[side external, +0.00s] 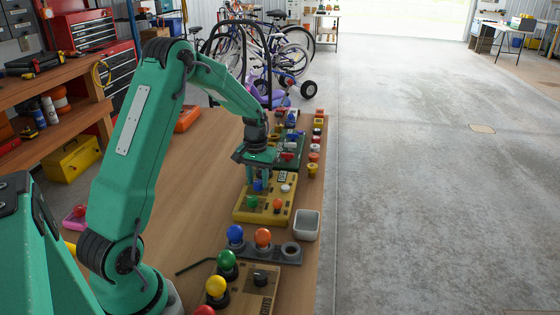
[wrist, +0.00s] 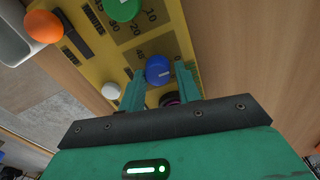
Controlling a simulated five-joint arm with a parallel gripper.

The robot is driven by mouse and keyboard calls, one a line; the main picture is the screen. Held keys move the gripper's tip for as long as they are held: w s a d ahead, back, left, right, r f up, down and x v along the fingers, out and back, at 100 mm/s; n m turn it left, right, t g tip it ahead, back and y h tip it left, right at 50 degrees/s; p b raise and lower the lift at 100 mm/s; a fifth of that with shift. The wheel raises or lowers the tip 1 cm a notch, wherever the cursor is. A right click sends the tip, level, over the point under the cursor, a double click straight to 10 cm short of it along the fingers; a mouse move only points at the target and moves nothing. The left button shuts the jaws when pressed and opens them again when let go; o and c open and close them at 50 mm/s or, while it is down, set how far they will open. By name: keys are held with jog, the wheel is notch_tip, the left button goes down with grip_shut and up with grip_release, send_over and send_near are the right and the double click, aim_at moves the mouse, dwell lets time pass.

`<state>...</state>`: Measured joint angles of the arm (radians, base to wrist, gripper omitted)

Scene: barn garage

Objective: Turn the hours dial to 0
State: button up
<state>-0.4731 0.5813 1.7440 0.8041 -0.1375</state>
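A yellow control panel (side external: 240,213) lies on the wooden bench below my gripper. It carries a blue dial (wrist: 158,70) and a green dial (wrist: 122,8), both with white pointer marks. I cannot read which dial is labelled hours. My gripper (wrist: 160,72) points down with a finger on either side of the blue dial. Narrow gaps seem to show between fingers and dial. In the side view the gripper (side external: 259,180) is at the blue dial.
The panel also has an orange knob (wrist: 43,26), a white knob (wrist: 111,90) and a dark purple knob (wrist: 170,98). A grey-white bin (side external: 306,226) stands to the right. Coloured bulbs in a holder (side external: 287,252) are nearer the camera. More panels lie behind.

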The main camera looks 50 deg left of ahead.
aim_at(258, 182)
jog(key=shift+o, duration=1.3)
jog(key=shift+r, duration=3.95)
jog(key=shift+d, duration=0.1)
